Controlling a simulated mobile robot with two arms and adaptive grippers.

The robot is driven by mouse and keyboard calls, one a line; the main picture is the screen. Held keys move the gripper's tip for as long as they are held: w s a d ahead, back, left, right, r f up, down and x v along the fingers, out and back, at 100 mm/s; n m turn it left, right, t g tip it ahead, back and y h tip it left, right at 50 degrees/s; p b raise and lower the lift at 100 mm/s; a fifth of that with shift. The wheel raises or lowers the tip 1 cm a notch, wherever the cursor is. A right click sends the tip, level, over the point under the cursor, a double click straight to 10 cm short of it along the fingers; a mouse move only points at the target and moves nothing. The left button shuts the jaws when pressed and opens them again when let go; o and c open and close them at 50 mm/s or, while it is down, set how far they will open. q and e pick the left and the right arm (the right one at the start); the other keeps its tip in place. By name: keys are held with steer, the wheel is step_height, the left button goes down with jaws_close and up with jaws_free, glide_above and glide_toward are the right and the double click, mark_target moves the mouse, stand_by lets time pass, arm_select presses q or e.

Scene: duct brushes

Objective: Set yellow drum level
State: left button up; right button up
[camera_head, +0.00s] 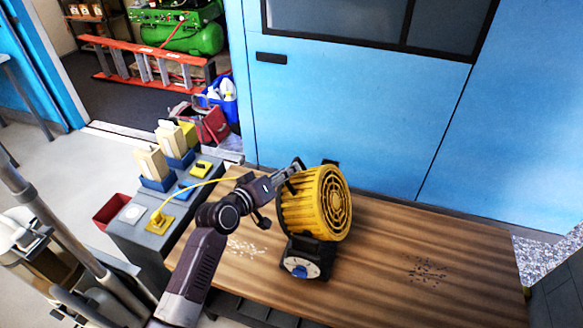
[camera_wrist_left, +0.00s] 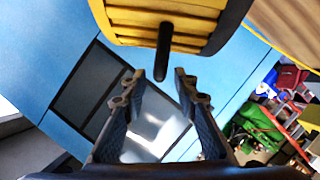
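The yellow drum (camera_head: 315,203), ribbed with a round grille facing front right, sits on a black base (camera_head: 305,262) with a pale dial on the wooden table. It looks tilted in the head view; how far is unclear. My left gripper (camera_head: 291,172) is at its upper left side. In the left wrist view the gripper (camera_wrist_left: 172,80) is open and empty. The drum (camera_wrist_left: 170,20) is ahead of the fingers, and a short black lever (camera_wrist_left: 163,52) sticks out from it towards the fingertips. I cannot tell whether they touch. My right gripper is not in view.
The wooden table (camera_head: 390,270) has clear room right of the drum, with dark specks on it. Pale flakes lie left of the drum. A grey cabinet (camera_head: 150,240) with blue bins stands left. A blue wall (camera_head: 350,110) rises behind the table.

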arm_select(q)
steer(key=shift+x, duration=1.4)
steer(key=shift+f, duration=0.1)
jaws_close()
